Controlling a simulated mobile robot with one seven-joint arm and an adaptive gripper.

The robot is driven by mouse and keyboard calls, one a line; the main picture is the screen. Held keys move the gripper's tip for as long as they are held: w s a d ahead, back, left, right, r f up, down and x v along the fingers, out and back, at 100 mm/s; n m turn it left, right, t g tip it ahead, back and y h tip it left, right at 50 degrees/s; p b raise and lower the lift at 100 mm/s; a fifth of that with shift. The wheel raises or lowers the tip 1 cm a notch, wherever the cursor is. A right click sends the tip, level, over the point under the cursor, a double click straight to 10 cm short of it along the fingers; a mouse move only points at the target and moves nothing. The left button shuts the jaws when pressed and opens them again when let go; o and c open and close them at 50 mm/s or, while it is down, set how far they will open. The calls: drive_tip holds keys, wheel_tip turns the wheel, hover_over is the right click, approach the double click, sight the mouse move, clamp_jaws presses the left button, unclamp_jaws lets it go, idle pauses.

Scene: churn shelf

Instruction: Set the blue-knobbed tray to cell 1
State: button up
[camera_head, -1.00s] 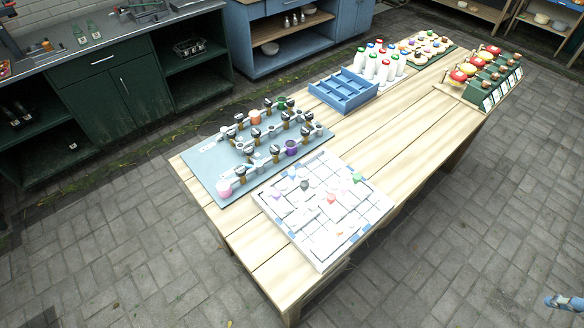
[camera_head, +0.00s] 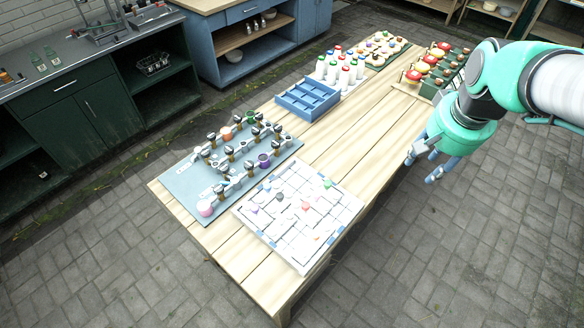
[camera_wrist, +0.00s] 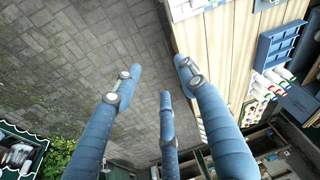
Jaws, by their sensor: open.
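A white square board (camera_head: 270,241) with white tiles or trays lies on the near part of the wooden table. Small knobs on it look green (camera_head: 327,184), orange-red (camera_head: 306,205), dark (camera_head: 280,196) and purple (camera_head: 253,209). I cannot tell which tray has the blue knob, and cell numbers are not readable. My gripper (camera_head: 433,164) has blue fingers and is open and empty. It is off the table's right side, apart from the board. In the wrist view my gripper (camera_wrist: 162,82) has its fingers spread over the paving.
A grey-blue panel (camera_head: 180,186) with several knobbed posts lies left of the board. A blue divided crate (camera_head: 308,98), several bottles (camera_head: 340,68) and green boxes (camera_head: 432,72) stand farther along the table. The wooden table (camera_head: 372,150) has clear planks right of the board.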

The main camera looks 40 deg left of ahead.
drive_tip(key=a+f+n+p, duration=0.1)
drive_tip(key=a+f+p, duration=0.2)
drive_tip(key=a, duration=0.9)
drive_tip(key=n+g+h+p, duration=0.1)
drive_tip(key=n+g+p, duration=0.1)
drive_tip(key=n+p, duration=0.35)
hover_over(267, 186)
drive_tip(key=p, duration=0.1)
wheel_tip(267, 186, down, 15)
drive_tip(key=m, duration=0.2)
drive_tip(key=shift+f, duration=0.15)
drive_tip(key=shift+f, duration=0.15)
wheel_tip(267, 186, down, 14)
drive_tip(key=shift+w+r+p, duration=0.1)
drive_tip(key=shift+r+p, duration=0.15)
drive_tip(key=shift+p, duration=0.05)
clamp_jaws()
